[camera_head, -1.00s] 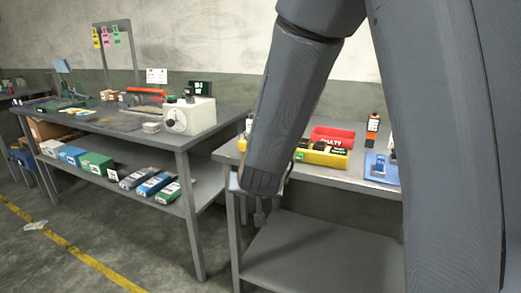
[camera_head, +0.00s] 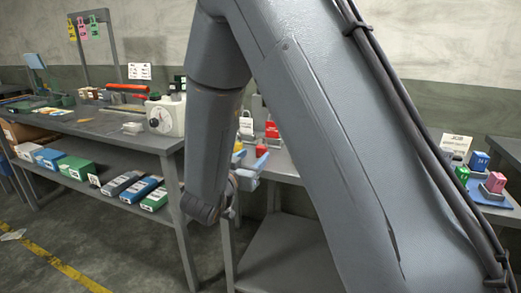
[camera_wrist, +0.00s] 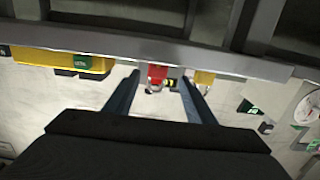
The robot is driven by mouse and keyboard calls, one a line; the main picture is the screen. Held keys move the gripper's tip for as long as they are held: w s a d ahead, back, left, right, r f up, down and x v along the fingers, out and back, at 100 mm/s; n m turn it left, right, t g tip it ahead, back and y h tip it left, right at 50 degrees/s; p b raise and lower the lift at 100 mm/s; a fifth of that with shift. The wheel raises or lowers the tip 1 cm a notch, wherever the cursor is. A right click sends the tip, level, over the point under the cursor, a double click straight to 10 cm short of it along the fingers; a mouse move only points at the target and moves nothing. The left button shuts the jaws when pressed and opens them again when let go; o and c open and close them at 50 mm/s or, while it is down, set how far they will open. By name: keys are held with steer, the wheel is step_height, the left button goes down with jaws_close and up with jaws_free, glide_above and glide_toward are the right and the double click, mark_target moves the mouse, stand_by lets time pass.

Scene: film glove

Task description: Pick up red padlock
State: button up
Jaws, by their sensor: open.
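The red padlock (camera_wrist: 157,72) shows in the wrist view near the bench edge, its shackle pointing down in the picture. It appears between the two fingertips of my gripper (camera_wrist: 160,76), beyond them and apart from them. My gripper is open and empty. A yellow padlock (camera_wrist: 204,78) sits just right of the right fingertip in that view. In the head view my arm hides much of the bench. Small red items (camera_head: 271,131) show beside the arm there, but I cannot tell which one is the padlock.
The bench edge (camera_wrist: 150,56) crosses the wrist view. A yellow bin (camera_wrist: 60,62) with dark items stands at left. A small dark and yellow item lies just behind the padlock. In the head view, a blue tray (camera_head: 490,194) with padlocks stands at far right, and another workbench (camera_head: 100,128) at left.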

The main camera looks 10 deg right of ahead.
mark_target(261, 151)
steer(key=shift+d+p+x, duration=0.25)
steer(key=shift+p+x, duration=0.1)
steer(key=shift+x, duration=3)
steer(key=shift+s, duration=0.15)
steer(key=shift+r, duration=0.1)
steer(key=c, duration=1.2)
